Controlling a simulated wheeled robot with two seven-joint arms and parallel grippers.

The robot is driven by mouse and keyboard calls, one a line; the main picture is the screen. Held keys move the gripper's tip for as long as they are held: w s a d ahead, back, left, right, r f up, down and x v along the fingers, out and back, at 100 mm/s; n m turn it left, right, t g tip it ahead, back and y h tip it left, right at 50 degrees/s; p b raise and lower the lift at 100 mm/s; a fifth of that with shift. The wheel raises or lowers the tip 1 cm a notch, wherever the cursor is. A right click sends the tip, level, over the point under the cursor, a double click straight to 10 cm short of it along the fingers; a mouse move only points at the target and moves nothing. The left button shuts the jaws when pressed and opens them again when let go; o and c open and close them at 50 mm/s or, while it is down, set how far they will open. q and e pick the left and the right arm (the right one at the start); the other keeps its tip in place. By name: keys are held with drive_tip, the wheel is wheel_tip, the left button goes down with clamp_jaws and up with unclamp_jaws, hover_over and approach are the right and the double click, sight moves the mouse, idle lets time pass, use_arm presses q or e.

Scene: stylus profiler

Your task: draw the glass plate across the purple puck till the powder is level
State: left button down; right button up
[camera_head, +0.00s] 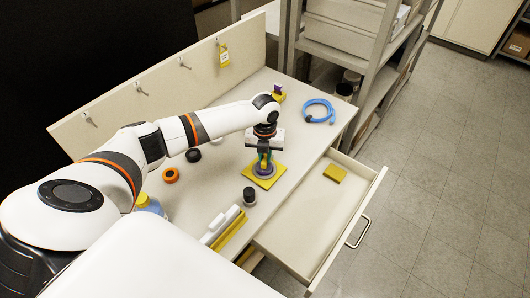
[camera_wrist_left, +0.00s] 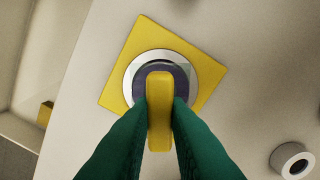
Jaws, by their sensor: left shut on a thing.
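My left gripper (camera_head: 264,160), with green fingers, reaches down over a yellow square pad (camera_head: 268,178) on the bench. In the left wrist view, the gripper (camera_wrist_left: 160,125) is shut on an upright yellow piece (camera_wrist_left: 159,100) with rounded ends. Below it is a dark purple disc (camera_wrist_left: 143,80), which looks like the puck, inside a pale grey ring (camera_wrist_left: 188,64) on the yellow pad (camera_wrist_left: 145,32). The yellow piece hides the disc's middle. I cannot make out a separate glass plate or the powder, nor tell whether the held piece touches the disc. My right gripper is not in view.
A dark cylinder (camera_head: 249,196) stands just in front of the pad. White bars (camera_head: 221,224) lie nearer. An open drawer (camera_head: 300,226) holds a yellow block (camera_head: 335,173).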

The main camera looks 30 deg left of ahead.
use_arm(q)
drive_tip(key=shift+s+d+p, duration=0.25)
drive_tip(key=shift+s+p, duration=0.2)
drive_tip(key=shift+s, duration=0.1)
drive_tip(key=shift+s+d+p, duration=0.2)
drive_tip(key=shift+s+p, duration=0.25)
drive_tip(key=shift+s, duration=0.05)
drive_tip(key=shift+w, duration=0.15)
drive_tip(key=shift+w+a+b, duration=0.15)
drive_tip(key=shift+w+b, duration=0.15)
drive_tip(key=shift+b, duration=0.1)
drive_tip(key=shift+w+a+b, duration=0.45)
drive_tip(key=shift+w+b, duration=0.2)
drive_tip(key=shift+w, duration=0.2)
drive_tip(key=shift+s+d+r+p, duration=0.15)
drive_tip(key=shift+s+p, duration=0.15)
drive_tip(key=shift+p, duration=0.2)
drive_tip(key=shift+s+d+p, duration=0.15)
drive_tip(key=shift+s+p, duration=0.15)
drive_tip(key=shift+s, duration=0.05)
